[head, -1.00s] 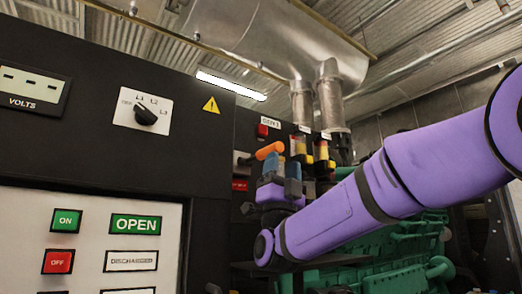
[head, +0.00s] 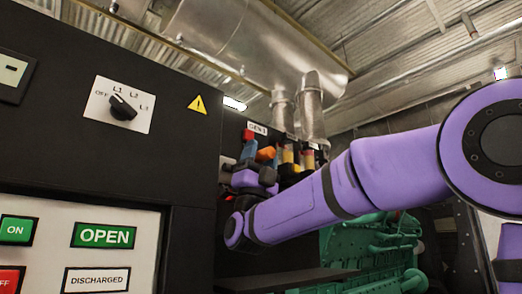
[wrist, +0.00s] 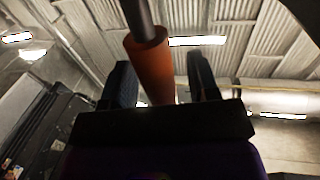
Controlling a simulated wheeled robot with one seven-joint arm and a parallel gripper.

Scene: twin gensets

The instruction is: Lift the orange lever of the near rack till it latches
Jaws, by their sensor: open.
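The orange lever (head: 265,153) shows in the head view on the near rack, just beside my gripper (head: 256,170), which partly covers the area around it. In the wrist view, the lever's orange grip (wrist: 148,65) on a dark grey shaft reaches into the gap between the two dark fingers of my gripper (wrist: 160,68). The fingers are apart, and the grip seems closer to the left finger. I cannot tell whether it touches. The palm hides the grip's lower end. The lever's pivot is hidden in the head view.
A black cabinet with a rotary switch (head: 123,106) and a white panel with a green OPEN sign (head: 103,236) fills the left. A green engine (head: 370,245) stands below and behind my arm. Silver exhaust pipes (head: 310,105) rise behind the rack.

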